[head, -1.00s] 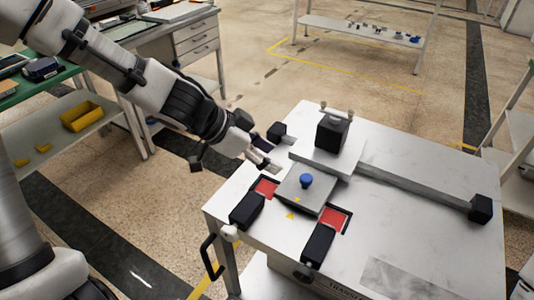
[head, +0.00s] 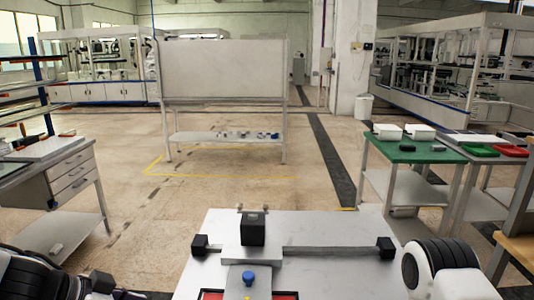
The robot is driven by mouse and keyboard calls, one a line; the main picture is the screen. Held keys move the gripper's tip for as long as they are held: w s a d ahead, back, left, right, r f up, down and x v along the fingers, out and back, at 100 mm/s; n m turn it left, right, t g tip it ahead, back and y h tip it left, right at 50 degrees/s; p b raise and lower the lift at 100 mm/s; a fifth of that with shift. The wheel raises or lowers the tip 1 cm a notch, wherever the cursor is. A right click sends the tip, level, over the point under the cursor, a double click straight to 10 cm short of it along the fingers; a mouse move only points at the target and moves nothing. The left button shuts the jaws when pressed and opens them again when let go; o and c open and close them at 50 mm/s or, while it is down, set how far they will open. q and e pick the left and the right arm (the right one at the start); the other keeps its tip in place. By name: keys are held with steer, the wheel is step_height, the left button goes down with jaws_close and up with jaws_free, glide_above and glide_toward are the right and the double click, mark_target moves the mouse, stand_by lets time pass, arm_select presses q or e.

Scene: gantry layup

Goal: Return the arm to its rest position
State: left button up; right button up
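My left arm comes in at the lower left corner of the head view, and its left gripper (head: 112,290) is partly cut off by the bottom edge. Its finger opening is too small and cropped to read. My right arm shows at the lower right as a black and white link; its gripper is out of the frame. The metal work table (head: 210,262) stands between the two arms. On it sits a fixture with a black block (head: 253,229), a blue knob (head: 249,278) and a long bar (head: 330,251). Neither arm visibly touches the fixture.
A green-topped table (head: 405,153) with white bins stands at the right. A drawer cabinet (head: 73,178) stands at the left. A whiteboard rack (head: 224,72) stands behind, with open floor before it. A brown surface (head: 520,246) is at the right edge.

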arm_select(q)
steer(key=s+d+f+n+g+y+p, duration=0.1)
steer(key=s+d+f+n+g+p, duration=0.2)
steer(key=s+f, duration=0.85)
steer(key=s+d+f+n+g+y+p, duration=0.15)
steer(key=s+f+n+g, duration=0.4)
steer(key=s+f, duration=0.6)
steer(key=w+a+f+n+t+y, duration=0.1)
steer(key=w+a+f+t+y, duration=0.1)
steer(key=w+a+f+y, duration=0.1)
step_height(320, 180, down, 3)
steer(key=a+y, duration=0.1)
steer(key=a, duration=0.1)
steer(key=shift+w+a+f+t, duration=0.15)
steer(key=shift+w+a+t, duration=0.15)
steer(key=shift+a+t, duration=0.1)
arm_select(e)
steer(key=r, duration=0.3)
steer(key=w+r, duration=0.1)
steer(key=shift+d+r, duration=0.35)
steer(key=shift+r, duration=0.05)
